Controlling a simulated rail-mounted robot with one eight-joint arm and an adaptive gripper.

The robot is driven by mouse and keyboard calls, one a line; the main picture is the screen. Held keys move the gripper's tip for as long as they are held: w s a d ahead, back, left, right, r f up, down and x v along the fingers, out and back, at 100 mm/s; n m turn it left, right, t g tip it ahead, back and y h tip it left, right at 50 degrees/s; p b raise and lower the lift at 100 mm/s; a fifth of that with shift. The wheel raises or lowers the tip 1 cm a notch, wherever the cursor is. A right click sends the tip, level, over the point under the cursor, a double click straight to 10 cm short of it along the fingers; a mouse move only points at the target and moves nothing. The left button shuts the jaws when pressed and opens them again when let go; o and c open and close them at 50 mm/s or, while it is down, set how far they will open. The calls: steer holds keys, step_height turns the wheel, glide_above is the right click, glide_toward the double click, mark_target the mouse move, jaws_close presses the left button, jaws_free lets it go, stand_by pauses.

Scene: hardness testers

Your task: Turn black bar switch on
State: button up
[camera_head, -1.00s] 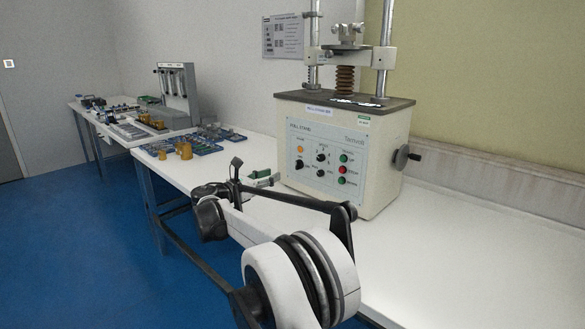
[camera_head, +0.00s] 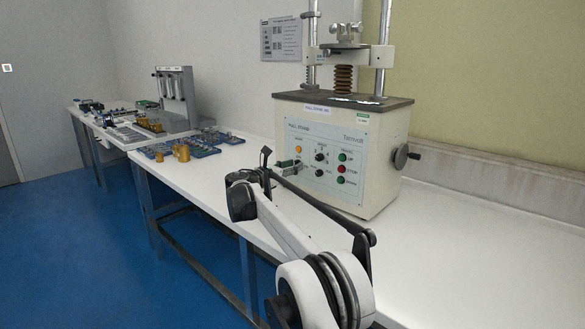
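The pull-strain machine is a cream box with a light blue control panel (camera_head: 350,153) on its front. The panel has an orange light (camera_head: 298,149) at upper left and a black bar switch below it, now largely hidden behind the end of my arm. Two small black knobs (camera_head: 320,157) sit in the panel's middle. A green button (camera_head: 342,157), a red button (camera_head: 340,169) and another green button sit in a column at right.
My arm crosses the white table's front edge. A crank handle (camera_head: 402,156) sticks out of the machine's right side. Blue trays with brass weights (camera_head: 181,152) and a grey instrument (camera_head: 177,97) stand at left. The table right of the machine (camera_head: 470,260) is clear.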

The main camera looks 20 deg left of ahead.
jaws_close()
